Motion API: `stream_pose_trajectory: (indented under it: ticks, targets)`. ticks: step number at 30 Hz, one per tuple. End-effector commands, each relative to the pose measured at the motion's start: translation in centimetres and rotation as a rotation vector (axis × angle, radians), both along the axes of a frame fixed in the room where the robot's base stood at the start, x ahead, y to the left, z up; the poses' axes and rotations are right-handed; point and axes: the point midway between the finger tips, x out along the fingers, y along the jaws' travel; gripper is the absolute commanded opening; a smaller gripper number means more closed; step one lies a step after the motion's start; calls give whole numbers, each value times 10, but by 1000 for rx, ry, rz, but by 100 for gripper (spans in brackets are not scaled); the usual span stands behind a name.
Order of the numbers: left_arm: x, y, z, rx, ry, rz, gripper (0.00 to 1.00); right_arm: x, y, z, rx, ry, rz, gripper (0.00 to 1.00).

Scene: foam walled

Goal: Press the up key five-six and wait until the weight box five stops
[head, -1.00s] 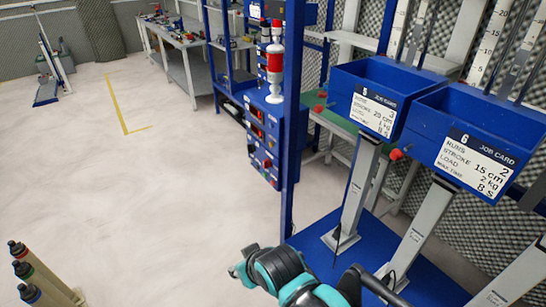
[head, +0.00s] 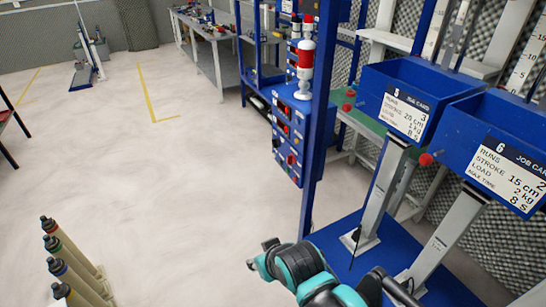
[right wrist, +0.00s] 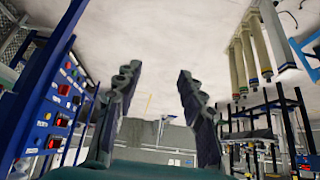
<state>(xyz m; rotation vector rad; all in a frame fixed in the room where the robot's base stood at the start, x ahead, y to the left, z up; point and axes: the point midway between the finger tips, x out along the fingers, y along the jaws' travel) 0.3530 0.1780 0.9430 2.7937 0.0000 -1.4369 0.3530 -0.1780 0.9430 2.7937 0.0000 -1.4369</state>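Weight box five (head: 377,93) is the blue bin with a job card marked 5, at the right in the head view. It sits at the top of a tilted-looking grey column. The blue control panel (head: 280,150) with red buttons and dark switches stands left of it on a blue post. The panel also shows at the left of the right wrist view (right wrist: 38,112). The key labels are too small to read. My right gripper (head: 262,258) is below the panel, apart from it. Its fingers are spread and empty in the right wrist view (right wrist: 157,75). My left gripper is not in view.
Weight box six (head: 470,125) is right of box five. A red-and-white signal lamp (head: 306,65) stands above the panel. Several upright cylinders (head: 65,250) stand at the lower left. A grey workbench (head: 205,50) is at the back. The pale floor (head: 170,180) between is clear.

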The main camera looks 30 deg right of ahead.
Motion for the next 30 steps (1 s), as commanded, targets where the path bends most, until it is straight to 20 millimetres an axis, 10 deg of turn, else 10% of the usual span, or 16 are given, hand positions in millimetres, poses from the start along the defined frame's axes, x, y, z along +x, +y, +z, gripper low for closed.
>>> stream_pose_trajectory:
  ticks: [3,8,30]
  targets:
    - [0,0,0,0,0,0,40,0,0,0,0,0,0,40]
    - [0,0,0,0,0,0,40,0,0,0,0,0,0,0]
    - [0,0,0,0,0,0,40,0,0,0,0,0,0,0]
